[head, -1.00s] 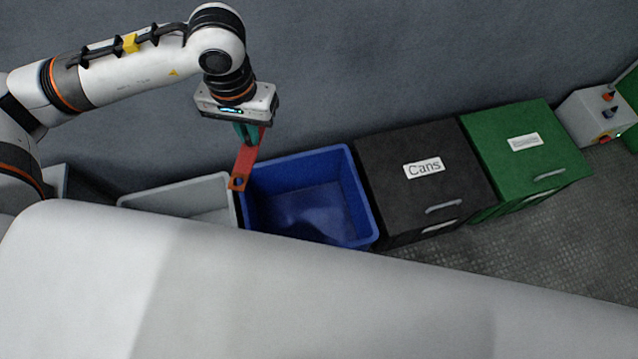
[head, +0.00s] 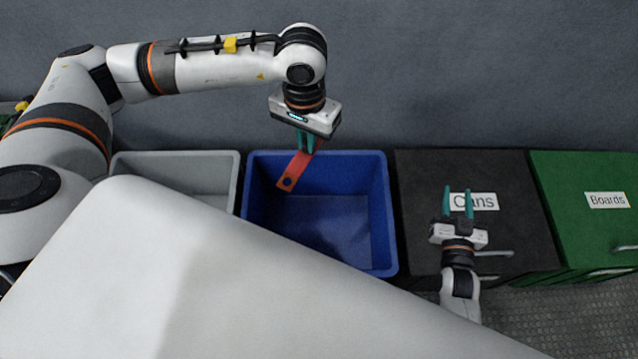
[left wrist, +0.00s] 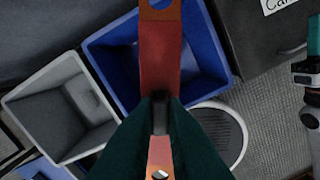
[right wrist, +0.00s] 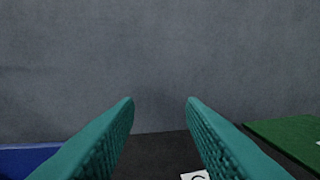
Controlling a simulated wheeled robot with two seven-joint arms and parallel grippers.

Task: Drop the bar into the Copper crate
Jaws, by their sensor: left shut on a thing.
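A flat red-orange bar with a hole near its end (head: 296,170) is in my left gripper (head: 306,148). My left gripper is shut on the bar near its middle and holds it above the open blue crate (head: 392,225). The bar also shows in the left wrist view (left wrist: 160,60), crossing over the blue crate. No label shows on the blue crate or on the grey crate (head: 238,165) left of it, so I cannot tell which is Copper. My right gripper (head: 459,190) is open and empty in front of the black bin; its fingers show apart in the right wrist view (right wrist: 160,102).
A black bin labelled Cans (head: 425,170) stands right of the blue crate, with a green bin labelled Boards (head: 570,175) beyond it. A grey wall (head: 430,80) runs behind the row. Both open crates look empty where visible.

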